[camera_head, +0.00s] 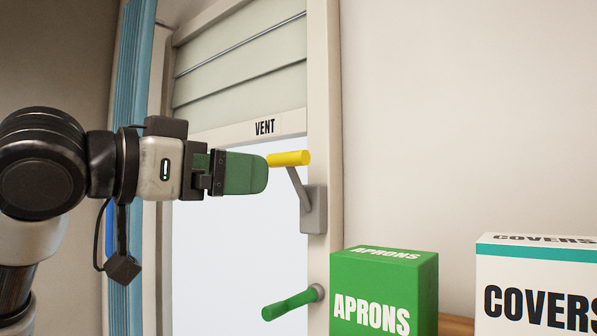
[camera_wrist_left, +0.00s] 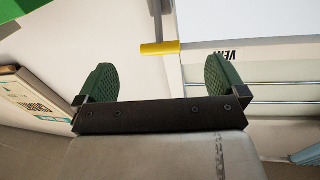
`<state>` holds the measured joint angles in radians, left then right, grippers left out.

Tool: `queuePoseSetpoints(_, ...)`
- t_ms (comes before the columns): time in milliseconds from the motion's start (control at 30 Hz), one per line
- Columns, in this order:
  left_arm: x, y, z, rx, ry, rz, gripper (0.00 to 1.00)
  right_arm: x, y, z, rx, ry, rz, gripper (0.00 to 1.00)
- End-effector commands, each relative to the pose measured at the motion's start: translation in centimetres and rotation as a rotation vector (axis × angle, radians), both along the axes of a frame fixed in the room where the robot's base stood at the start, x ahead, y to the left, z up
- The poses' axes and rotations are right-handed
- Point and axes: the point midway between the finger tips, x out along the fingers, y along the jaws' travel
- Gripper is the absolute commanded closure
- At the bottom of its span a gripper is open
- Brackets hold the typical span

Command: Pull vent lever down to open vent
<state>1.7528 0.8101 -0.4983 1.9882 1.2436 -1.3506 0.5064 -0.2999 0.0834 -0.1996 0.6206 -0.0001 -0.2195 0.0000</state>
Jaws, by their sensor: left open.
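The vent lever has a yellow handle (camera_head: 290,158) on a grey arm. The arm rises, leaning left, from a grey mount (camera_head: 314,209) on the white door frame. The lever is up. The VENT label (camera_head: 265,127) is on the white rail under the pale slats (camera_head: 245,62). My left gripper (camera_head: 258,173) is open and empty, its green fingers just left of the handle. In the left wrist view, the yellow handle (camera_wrist_left: 160,48) lies just beyond the fingertips, across the gap between them. The head view hides the handle's left end behind a finger. My right gripper is out of view.
A green APRONS box (camera_head: 384,292) and a white COVERS box (camera_head: 535,285) stand at the lower right. A green handle (camera_head: 291,304) sticks out from the frame below the lever. A blue curtain-like strip (camera_head: 130,70) hangs at the left. The wall right of the frame is bare.

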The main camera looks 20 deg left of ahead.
Motion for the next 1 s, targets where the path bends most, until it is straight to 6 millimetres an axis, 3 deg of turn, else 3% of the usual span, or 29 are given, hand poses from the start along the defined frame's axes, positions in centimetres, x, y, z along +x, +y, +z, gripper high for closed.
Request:
queuePoseSetpoints(233,3.7,-2.3,0.4,0.001,0.004,-0.003,0.0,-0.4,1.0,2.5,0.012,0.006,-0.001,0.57)
queuePoseSetpoints(500,7.5,-4.6,0.3,0.0,0.002,-0.001,0.0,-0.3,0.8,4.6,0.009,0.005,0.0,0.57)
queuePoseSetpoints(700,8.7,-5.3,0.0,0.0,0.0,-0.001,0.0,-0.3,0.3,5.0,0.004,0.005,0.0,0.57)
queuePoseSetpoints(967,8.8,-5.4,-0.1,0.0,0.0,0.0,0.0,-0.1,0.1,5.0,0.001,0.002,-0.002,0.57)
queuePoseSetpoints(1000,8.8,-5.4,-0.1,0.0,0.0,0.0,0.05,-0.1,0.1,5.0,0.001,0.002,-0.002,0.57)
